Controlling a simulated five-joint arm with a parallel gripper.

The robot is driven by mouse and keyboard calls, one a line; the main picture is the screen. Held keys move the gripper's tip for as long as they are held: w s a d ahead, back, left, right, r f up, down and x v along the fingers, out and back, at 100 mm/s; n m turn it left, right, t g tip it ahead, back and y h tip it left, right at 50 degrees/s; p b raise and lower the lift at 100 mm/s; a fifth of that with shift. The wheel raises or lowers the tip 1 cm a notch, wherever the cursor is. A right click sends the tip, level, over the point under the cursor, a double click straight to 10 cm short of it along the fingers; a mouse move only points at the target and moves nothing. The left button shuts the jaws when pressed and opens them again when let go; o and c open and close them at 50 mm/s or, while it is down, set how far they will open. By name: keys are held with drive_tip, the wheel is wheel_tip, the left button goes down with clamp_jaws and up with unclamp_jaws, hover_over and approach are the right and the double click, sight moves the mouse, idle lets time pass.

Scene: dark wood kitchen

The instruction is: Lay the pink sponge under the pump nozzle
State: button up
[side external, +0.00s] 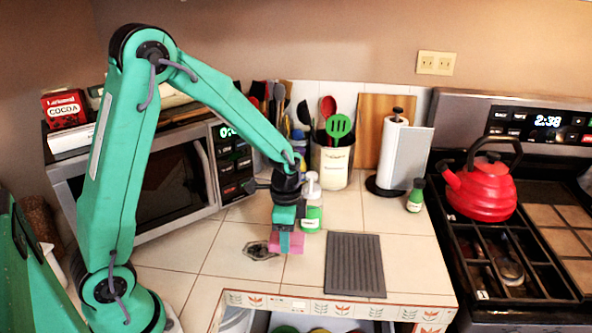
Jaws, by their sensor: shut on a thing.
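My gripper (287,232) is shut on the pink sponge (294,245), pointing down over the tiled counter. The sponge shows on both sides of the teal finger; I cannot tell whether it touches the counter. The soap pump bottle (312,214), with a white pump head and green body, stands just behind and right of my gripper. Its nozzle (311,178) is close beside the arm's end, and its exact direction is hard to see.
A dark grey ribbed mat (355,265) lies right of the sponge. A dark patterned piece (261,250) lies to the left. A small green bottle (415,196), paper towel roll (394,150) and utensil crock (331,160) stand behind. The sink (240,318) opens at the front.

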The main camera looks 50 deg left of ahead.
drive_tip(key=shift+f, duration=1.85)
drive_tip(key=shift+f, duration=0.1)
drive_tip(key=o, duration=1)
drive_tip(key=shift+o, duration=0.2)
wheel_tip(320, 180, up, 12)
drive_tip(key=shift+f, duration=0.25)
drive_tip(key=shift+r, duration=0.4)
drive_tip(key=shift+r, duration=0.1)
